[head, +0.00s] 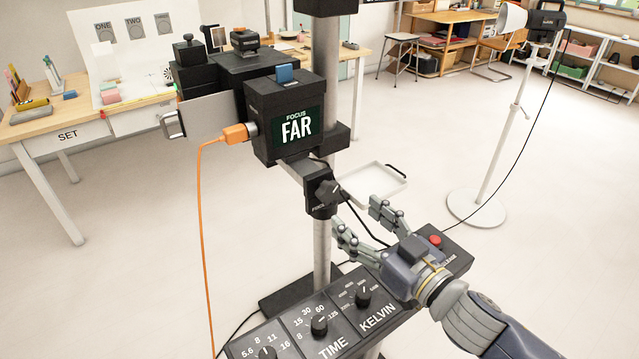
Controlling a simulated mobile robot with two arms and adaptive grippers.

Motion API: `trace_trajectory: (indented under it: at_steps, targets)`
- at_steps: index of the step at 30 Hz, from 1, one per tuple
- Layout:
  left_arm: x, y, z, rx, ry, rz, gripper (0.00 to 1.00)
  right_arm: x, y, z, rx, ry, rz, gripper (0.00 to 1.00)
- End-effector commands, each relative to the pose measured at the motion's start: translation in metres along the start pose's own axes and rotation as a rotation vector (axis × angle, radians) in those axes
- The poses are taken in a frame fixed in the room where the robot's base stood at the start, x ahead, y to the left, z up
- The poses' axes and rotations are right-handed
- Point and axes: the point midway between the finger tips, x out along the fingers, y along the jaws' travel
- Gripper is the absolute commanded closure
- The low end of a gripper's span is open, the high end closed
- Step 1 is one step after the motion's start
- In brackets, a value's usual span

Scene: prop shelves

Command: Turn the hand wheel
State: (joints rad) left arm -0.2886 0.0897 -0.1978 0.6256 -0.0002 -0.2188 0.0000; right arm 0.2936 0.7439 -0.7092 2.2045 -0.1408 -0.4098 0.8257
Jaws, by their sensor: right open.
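The hand wheel is most likely the black lobed knob (327,193) on the clamp at the upright post, below the black camera box (292,125) whose display reads FOCUS FAR. My right gripper (358,214) is to the right of and below the knob. Its two fingers are spread and point up and left towards the post, with nothing between them. It appears apart from the knob. My left gripper is not in view.
A black control panel (343,345) with several dials lies below my right gripper; a red button (435,240) is at its right end. An orange cable (203,230) hangs left of the post. A white tray (372,184) sits behind. A desk (62,129) stands left.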

Motion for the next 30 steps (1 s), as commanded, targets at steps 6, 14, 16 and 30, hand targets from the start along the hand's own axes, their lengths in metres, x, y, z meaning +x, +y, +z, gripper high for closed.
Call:
trace_trajectory:
  at_steps: [6,14,16,30]
  targets:
    - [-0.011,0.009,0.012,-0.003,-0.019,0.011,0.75,0.036,0.0,-0.004,-0.001,0.003,0.0,0.38]
    - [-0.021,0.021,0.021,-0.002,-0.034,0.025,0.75,0.082,0.0,-0.003,-0.001,0.001,0.0,0.38]
    - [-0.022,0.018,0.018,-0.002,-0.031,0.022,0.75,0.09,0.0,-0.002,-0.001,0.001,0.001,0.38]
    - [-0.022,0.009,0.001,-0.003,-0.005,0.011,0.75,0.102,0.0,0.0,0.0,0.0,0.0,0.38]
